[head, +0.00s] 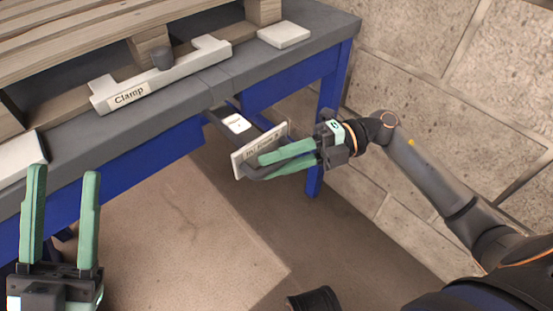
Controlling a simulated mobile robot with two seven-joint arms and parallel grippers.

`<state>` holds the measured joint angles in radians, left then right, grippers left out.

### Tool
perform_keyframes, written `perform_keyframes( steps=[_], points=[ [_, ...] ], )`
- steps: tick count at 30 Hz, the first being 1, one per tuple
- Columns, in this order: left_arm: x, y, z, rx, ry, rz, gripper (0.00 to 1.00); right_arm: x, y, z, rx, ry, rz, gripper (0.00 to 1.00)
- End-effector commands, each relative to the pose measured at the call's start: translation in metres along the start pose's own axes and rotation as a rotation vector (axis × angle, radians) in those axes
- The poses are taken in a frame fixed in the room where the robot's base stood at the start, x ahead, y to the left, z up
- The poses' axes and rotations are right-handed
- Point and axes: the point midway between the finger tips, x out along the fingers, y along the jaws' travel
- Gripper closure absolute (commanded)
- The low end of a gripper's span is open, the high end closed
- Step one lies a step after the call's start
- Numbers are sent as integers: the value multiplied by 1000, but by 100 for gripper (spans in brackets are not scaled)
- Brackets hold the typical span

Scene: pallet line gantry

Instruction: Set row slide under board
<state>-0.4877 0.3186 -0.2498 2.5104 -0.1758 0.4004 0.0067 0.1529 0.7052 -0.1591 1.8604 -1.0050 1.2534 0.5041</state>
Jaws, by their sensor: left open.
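The row slide is a shallow dark drawer with a pale labelled front (243,153), pulled out below the grey bench top. A white piece (236,123) with a small mark lies in it. The label is too small to read fully. My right gripper (264,167) is at the slide's front, its green fingers close together and seemingly shut on the dark handle, which they partly hide. The board is the pale bar labelled "Clamp" (160,77) or the wooden pallet boards above; I cannot tell which. My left gripper (62,172) is open and empty at the lower left, before the bench.
The grey bench top (205,88) on a blue frame (160,153) carries a wooden pallet (85,38). A pale block (284,34) lies at its right end. A blue leg (327,110) stands behind the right gripper. A stone wall is at right; the floor in front is clear.

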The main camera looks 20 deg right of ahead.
Motion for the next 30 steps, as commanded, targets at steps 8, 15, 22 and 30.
perform_keyframes(
  steps=[8, 15, 22, 30],
  points=[
    [0, 0, 0, 2, 1, 0, 50, 0, 0, 0, 0, 1, 1, 50],
    [1, -1, -1, 1, 1, -3, 50, -4, 0, 0, 1, 0, 0, 50],
    [8, -5, -8, -7, 5, -11, 50, -42, 1, 0, 5, -4, -4, 50],
    [14, -8, -15, -1, 11, -11, 50, -99, 1, 0, 3, -3, -1, 50]
  ],
)
